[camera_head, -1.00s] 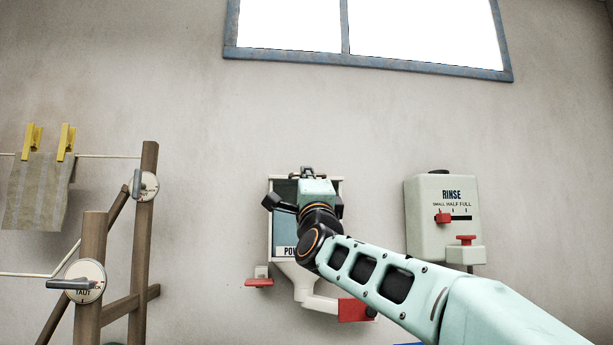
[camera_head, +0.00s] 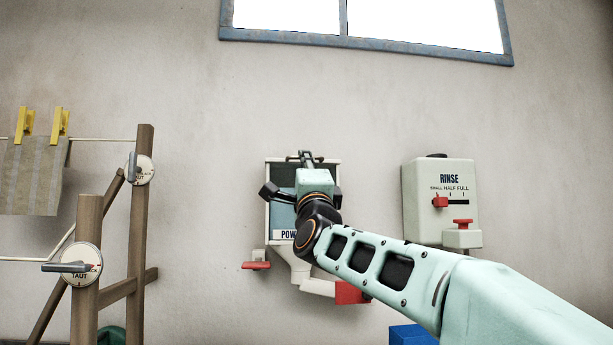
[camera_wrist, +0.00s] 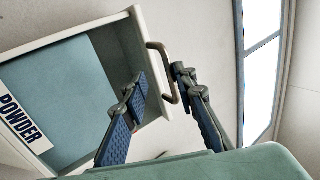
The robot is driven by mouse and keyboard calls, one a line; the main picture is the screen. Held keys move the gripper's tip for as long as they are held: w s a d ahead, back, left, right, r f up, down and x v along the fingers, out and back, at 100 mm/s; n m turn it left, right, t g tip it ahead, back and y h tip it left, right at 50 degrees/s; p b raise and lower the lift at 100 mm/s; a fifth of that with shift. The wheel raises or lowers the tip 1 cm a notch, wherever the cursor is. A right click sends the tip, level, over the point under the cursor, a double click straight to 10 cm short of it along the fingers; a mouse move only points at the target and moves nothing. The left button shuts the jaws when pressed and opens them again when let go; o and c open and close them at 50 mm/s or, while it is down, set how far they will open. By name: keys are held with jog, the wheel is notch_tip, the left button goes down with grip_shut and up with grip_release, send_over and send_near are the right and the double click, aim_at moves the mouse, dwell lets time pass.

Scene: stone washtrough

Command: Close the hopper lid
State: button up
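The powder hopper (camera_head: 282,215) hangs on the wall, a white-framed box with a teal front and a POWDER label. It also fills the left of the wrist view (camera_wrist: 60,90). A bent metal handle (camera_wrist: 161,75) stands out from the white top edge, which seems to belong to the lid (camera_wrist: 138,35). The handle also shows at the hopper's top in the head view (camera_head: 306,156). My gripper (camera_wrist: 160,88) is open, with one finger on each side of the handle. I cannot tell whether either finger touches it. My arm hides much of the hopper's front and the lid's angle.
A white RINSE dispenser (camera_head: 440,205) with red controls is on the wall at right. A red lever (camera_head: 256,266) and red block (camera_head: 350,292) sit below the hopper. A wooden drying rack (camera_head: 140,220) stands at left. Wall above the hopper is clear.

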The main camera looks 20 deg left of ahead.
jog(key=v, duration=0.6)
jog(key=shift+f, duration=0.2)
jog(key=shift+s, duration=0.15)
